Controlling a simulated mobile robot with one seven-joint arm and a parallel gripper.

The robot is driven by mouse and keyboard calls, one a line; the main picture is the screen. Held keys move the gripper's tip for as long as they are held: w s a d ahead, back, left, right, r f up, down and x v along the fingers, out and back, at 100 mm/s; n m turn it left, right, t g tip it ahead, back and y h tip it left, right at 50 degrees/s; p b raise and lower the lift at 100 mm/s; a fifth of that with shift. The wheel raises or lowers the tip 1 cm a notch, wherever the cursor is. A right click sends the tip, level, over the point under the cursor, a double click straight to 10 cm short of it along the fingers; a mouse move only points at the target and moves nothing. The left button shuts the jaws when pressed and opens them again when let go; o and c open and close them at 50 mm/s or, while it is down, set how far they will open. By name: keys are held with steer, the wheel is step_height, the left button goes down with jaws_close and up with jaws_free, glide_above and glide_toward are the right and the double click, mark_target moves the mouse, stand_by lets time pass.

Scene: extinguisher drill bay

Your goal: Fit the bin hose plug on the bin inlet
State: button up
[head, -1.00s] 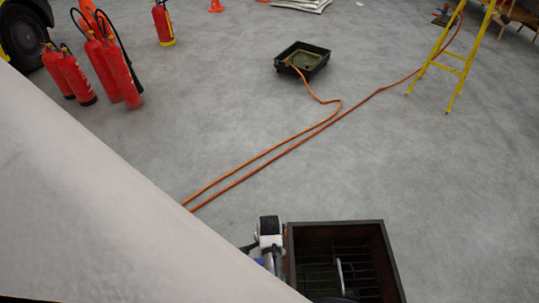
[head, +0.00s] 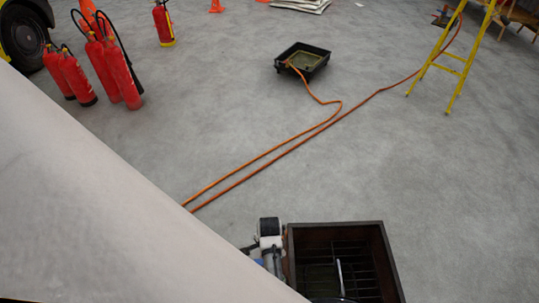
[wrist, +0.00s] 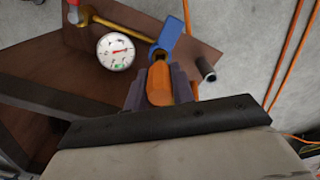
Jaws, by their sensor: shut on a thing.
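In the wrist view my gripper (wrist: 160,88) is shut on an orange plug (wrist: 160,84), its grey fingers on both sides of it. The plug's far tip points at a blue part (wrist: 169,36) at the end of a brass pipe (wrist: 118,27). The tip is close to that part, but I cannot tell whether they touch or are joined. The rusty brown bin wall (wrist: 200,50) lies behind. In the head view the dark open bin (head: 385,260) stands at the bottom; my pale arm covers the area to its left and the plug is not seen there.
A round white gauge (wrist: 116,51) and a short dark cylinder (wrist: 206,68) flank the plug. An orange hose (head: 270,153) crosses the floor near a black tray (head: 318,65). Red extinguishers (head: 117,75) stand far left, a yellow ladder (head: 450,62) far right. The mid floor is otherwise clear.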

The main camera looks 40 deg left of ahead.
steer(key=shift+f, duration=0.3)
steer(key=shift+f+b, duration=0.65)
steer(key=shift+f, duration=0.2)
steer(key=shift+f, duration=0.85)
stand_by(1.3)
steer(key=o, duration=1.1)
step_height(320, 180, up, 14)
steer(key=shift+f+b, duration=0.1)
steer(key=shift+b, duration=0.45)
